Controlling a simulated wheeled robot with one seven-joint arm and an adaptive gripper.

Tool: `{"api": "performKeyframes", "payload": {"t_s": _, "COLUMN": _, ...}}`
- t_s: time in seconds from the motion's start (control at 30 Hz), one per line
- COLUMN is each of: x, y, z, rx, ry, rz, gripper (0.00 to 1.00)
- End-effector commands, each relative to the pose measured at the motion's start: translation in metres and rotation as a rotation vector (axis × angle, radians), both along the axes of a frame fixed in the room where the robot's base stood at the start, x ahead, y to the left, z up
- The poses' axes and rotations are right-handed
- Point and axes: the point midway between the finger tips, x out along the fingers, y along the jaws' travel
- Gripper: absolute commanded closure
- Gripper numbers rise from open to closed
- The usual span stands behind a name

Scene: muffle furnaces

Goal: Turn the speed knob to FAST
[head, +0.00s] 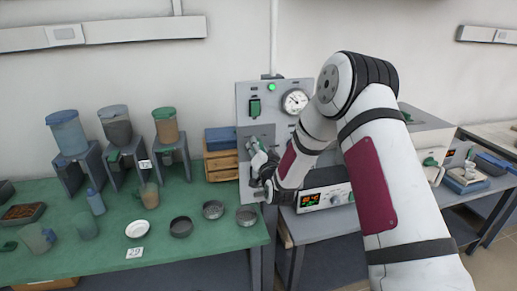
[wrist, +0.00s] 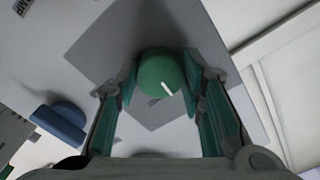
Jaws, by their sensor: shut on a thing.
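The knob (wrist: 161,74) is round and green with a white pointer line, seen in the wrist view against a darker grey square on a light panel. The pointer line slants toward the lower right of that view. My gripper (wrist: 158,86) has one teal-padded finger on each side of the knob and is shut on it. In the head view my gripper (head: 256,157) is at the lower front of the grey control panel (head: 244,113); the knob is hidden or too small to tell there. No FAST label is readable.
The panel carries a lit green lamp (head: 271,87), a green switch (head: 255,108) and a round gauge (head: 295,101). A blue part (wrist: 62,124) lies left of my fingers in the wrist view. Dishes and hoppers stand on the green table (head: 215,245) at left.

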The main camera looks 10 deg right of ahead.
Motion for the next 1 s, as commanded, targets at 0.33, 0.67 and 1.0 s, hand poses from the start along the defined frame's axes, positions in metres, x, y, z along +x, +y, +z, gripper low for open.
{"api": "performKeyframes", "payload": {"t_s": 0.33, "x": -0.0004, "y": -0.0014, "z": 0.0015, "rx": 0.328, "ry": -0.002, "rz": -0.003, "gripper": 0.92}}
{"api": "performKeyframes", "payload": {"t_s": 0.67, "x": -0.0002, "y": -0.0012, "z": 0.0019, "rx": 0.580, "ry": -0.003, "rz": -0.003, "gripper": 0.92}}
{"api": "performKeyframes", "payload": {"t_s": 1.0, "x": 0.0002, "y": -0.0011, "z": 0.0016, "rx": 0.710, "ry": -0.003, "rz": -0.002, "gripper": 0.92}}
